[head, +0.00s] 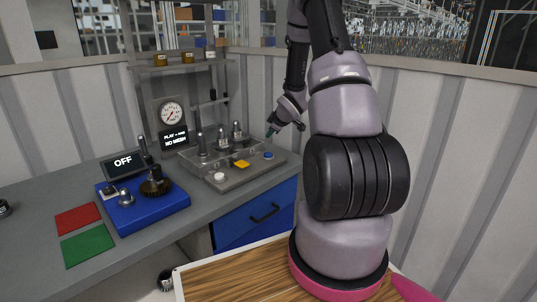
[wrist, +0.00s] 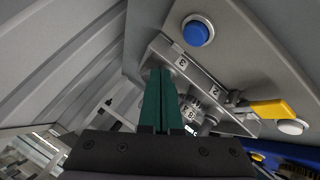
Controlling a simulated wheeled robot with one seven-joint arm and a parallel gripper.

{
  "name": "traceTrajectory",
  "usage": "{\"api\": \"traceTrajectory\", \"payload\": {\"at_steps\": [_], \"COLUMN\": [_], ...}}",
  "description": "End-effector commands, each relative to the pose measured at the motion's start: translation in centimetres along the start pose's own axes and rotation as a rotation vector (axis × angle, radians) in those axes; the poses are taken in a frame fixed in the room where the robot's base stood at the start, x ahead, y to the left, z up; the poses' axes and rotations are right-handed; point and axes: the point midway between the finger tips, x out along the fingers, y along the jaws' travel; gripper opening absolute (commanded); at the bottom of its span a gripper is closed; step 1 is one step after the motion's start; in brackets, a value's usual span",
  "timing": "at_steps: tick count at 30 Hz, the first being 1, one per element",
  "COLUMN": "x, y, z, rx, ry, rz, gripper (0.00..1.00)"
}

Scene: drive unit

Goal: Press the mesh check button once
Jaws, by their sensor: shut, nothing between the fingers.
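A grey fixture (head: 228,181) on the bench carries a blue button (head: 268,155) at its right end, a yellow handle (head: 241,163) in the middle and a white button (head: 219,176) at the front left. I cannot read which is the mesh check button. A small display (head: 174,139) behind reads "NO MESH". My gripper (head: 271,131) is shut and empty, above the fixture's right end and apart from the blue button. In the wrist view the green fingers (wrist: 159,75) lie left of and below the blue button (wrist: 197,33); the yellow handle (wrist: 270,109) and white button (wrist: 292,127) are right.
Metal posts (head: 222,138) stand along the fixture's back, with a gauge (head: 171,113) behind. A blue unit (head: 140,212) with a gear and an "OFF" screen (head: 123,162) sits left. Red and green mats lie farther left. A ribbed wall (head: 262,90) is close behind.

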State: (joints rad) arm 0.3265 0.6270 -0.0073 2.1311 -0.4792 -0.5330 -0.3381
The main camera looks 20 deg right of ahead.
Motion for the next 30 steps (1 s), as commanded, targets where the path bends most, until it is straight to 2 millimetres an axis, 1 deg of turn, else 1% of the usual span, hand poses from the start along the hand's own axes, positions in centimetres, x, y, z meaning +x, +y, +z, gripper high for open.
{"api": "traceTrajectory", "payload": {"at_steps": [4,15,30], "x": [-0.6,-0.8,-4.3], "y": [0.4,0.6,3.2], "z": [-0.4,-0.6,-3.1], "rx": [-0.001,0.0,0.0], "ry": [0.0,0.0,0.0], "rz": [0.001,0.001,0.003], "gripper": [0.0,0.0,0.0]}}
